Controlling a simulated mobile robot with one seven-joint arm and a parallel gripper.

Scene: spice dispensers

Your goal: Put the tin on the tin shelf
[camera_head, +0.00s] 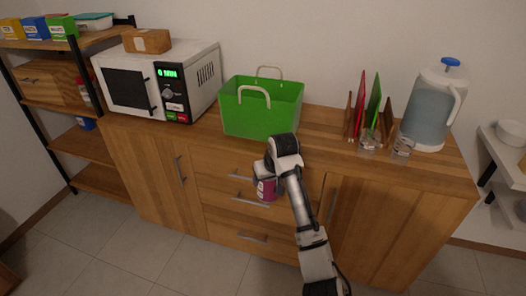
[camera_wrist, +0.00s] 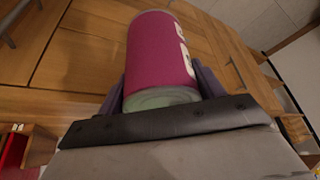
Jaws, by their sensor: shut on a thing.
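A magenta tin (camera_head: 266,190) with a pale green end is held by my gripper (camera_head: 264,176) in front of the wooden cabinet's drawers, below the counter's front edge. In the wrist view the tin (camera_wrist: 160,55) sits between the two dark fingers of my gripper (camera_wrist: 162,88), which is shut on it. White marks show on the tin's right side. On the left stands a shelf rack (camera_head: 100,180) with wooden boards; several coloured boxes or tins (camera_head: 62,27) stand on its top board. I cannot tell which board is the tin shelf.
The wooden cabinet (camera_head: 150,190) carries a microwave (camera_head: 130,85) with a brown box (camera_head: 147,41) on it, a green basket (camera_head: 260,108), a rack of upright boards (camera_head: 373,105), glasses (camera_head: 402,147) and a water jug (camera_head: 432,105). White shelves (camera_head: 495,150) are at right. The floor in front is clear.

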